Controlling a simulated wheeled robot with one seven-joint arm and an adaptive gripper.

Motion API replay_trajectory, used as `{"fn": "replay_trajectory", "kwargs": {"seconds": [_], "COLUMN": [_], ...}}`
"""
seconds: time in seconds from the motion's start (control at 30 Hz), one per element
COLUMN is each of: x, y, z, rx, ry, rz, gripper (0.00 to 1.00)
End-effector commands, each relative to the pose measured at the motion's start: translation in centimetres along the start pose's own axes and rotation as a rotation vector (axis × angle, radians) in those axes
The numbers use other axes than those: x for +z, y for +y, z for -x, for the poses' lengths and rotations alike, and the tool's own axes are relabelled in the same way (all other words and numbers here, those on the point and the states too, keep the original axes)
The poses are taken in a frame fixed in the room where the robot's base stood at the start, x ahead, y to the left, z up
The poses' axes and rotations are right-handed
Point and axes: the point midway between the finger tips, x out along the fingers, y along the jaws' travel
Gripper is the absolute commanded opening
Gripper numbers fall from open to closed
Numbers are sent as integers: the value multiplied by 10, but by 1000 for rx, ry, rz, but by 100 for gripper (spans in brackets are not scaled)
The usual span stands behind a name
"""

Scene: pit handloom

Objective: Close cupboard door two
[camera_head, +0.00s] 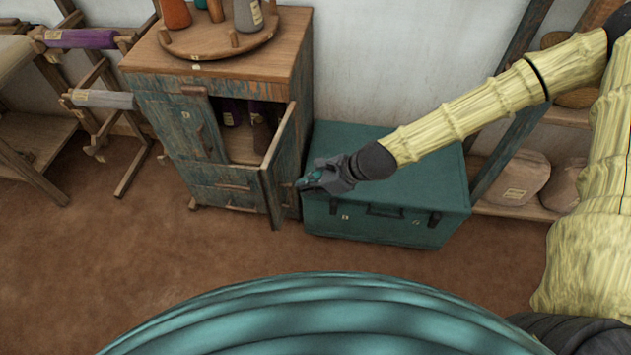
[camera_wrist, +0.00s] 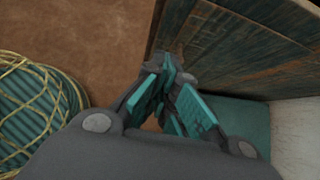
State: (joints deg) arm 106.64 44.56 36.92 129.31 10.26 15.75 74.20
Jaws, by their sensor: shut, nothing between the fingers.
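A small wooden cupboard (camera_head: 225,196) with worn blue-green paint stands against the wall in the head view. Its right door (camera_head: 284,158) stands open, swung out toward the room, and bottles show inside. Its left door (camera_head: 190,122) looks shut. I cannot tell from the pictures which door is numbered two. My gripper (camera_head: 304,184) is shut and empty, just to the right of the open door's outer face. In the wrist view my gripper's fingertips (camera_wrist: 172,72) are together, close to a worn wooden panel (camera_wrist: 235,45); I cannot tell whether they touch it.
A teal chest (camera_head: 385,222) stands right of the cupboard, under my forearm. A round tray (camera_head: 207,42) with several items sits on the cupboard top. Wooden racks (camera_head: 110,110) with rolls stand at the left. Brown floor in front is clear.

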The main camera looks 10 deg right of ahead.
Motion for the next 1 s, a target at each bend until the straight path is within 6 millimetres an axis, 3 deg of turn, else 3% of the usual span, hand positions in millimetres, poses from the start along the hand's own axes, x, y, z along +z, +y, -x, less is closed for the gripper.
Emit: {"fn": "replay_trajectory", "kwargs": {"seconds": [0.33, 0.53, 1.0], "x": [0, 17, 29], "y": [1, 1, 0], "z": [-38, -53, -66], "rx": [1, 1, -1], "ry": [1, -1, 0], "rz": [0, 3, 1], "gripper": [0, 0, 0]}}
